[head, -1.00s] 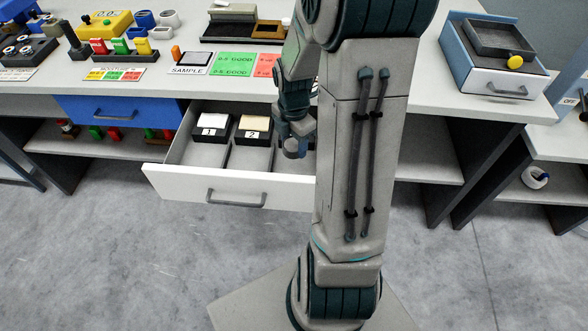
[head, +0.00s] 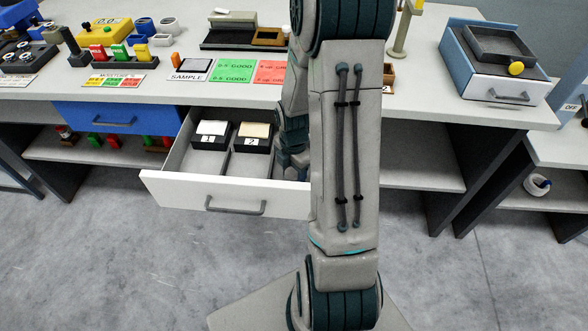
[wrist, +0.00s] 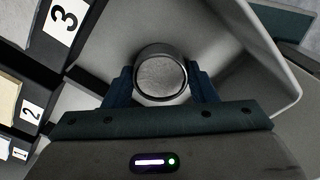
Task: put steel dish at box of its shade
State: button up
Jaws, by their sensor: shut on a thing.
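The steel dish (wrist: 161,76) is a small round grey metal dish, seen from above in the wrist view. My gripper (wrist: 161,84) is shut on it, one dark finger on each side. The dish is over the open drawer (head: 170,185), beside box 3 (wrist: 85,42); I cannot tell whether it touches the drawer floor. Box 1 (head: 207,143) holds something white and box 2 (head: 250,146) something cream; both are black with number labels. In the head view my arm hides the dish, box 3 and the gripper tips.
The white drawer front and raised side walls edge the space around my gripper. On the bench stand a SAMPLE card (head: 190,70), green and red cards (head: 234,70), a grey scale-like tray (head: 228,38) and a blue-sided box (head: 495,75). A blue drawer (head: 115,117) is shut.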

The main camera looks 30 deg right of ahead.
aim_at(294, 172)
jog(key=o, duration=1.1)
notch_tip(294, 172, up, 11)
jog(key=p, duration=0.2)
jog(key=s+a+r+m+t, duration=0.2)
jog(key=s+a+r+m, duration=1)
jog(key=m, duration=0.8)
jog(key=shift+r, duration=0.3)
